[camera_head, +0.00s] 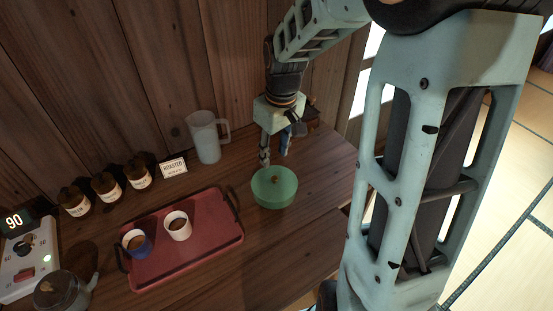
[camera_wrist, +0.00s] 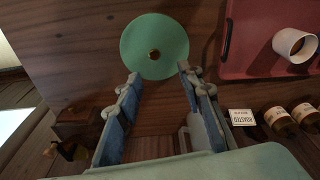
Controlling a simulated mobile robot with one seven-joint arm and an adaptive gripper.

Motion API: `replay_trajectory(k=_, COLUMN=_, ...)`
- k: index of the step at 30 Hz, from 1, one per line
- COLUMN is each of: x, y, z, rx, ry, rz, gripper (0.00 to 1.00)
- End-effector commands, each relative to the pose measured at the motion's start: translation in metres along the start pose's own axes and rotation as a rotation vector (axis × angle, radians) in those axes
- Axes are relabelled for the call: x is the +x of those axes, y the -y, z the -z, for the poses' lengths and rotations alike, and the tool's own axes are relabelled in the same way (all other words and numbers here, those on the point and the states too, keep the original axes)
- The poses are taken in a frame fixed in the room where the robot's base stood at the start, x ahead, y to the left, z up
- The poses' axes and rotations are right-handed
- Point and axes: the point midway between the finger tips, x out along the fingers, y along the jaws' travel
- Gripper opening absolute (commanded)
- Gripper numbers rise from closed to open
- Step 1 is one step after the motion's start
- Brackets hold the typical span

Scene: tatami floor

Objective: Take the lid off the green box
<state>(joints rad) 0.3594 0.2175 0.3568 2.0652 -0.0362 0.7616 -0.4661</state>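The green box (camera_head: 272,194) is round and stands on the wooden counter, right of the red tray. Its green lid (camera_wrist: 154,61) is on it, with a small brown knob (camera_wrist: 154,54) at the centre; the knob also shows in the head view (camera_head: 275,178). My gripper (camera_head: 276,158) is above and just behind the box, pointing down. In the wrist view my gripper (camera_wrist: 158,80) has its two blue-padded fingers wide apart, with nothing between them. The knob lies beyond the fingertips, apart from them.
A red tray (camera_head: 205,252) with two cups stands left of the box. A clear pitcher (camera_head: 205,138), a "ROASTED" sign (camera_head: 173,168) and several brown jars (camera_head: 138,174) line the wooden wall. A kettle (camera_head: 62,290) is at bottom left. The counter in front of the box is clear.

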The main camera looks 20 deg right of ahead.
Motion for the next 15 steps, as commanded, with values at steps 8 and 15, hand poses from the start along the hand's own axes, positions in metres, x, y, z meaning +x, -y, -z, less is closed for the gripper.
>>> replay_trajectory(k=8, x=0.015, y=-0.003, z=-0.006, rx=-0.036, ry=0.004, rz=0.015, gripper=0.35)
replay_trajectory(k=15, x=0.051, y=-0.002, z=-0.006, rx=-0.035, ry=0.003, rz=0.014, gripper=0.35)
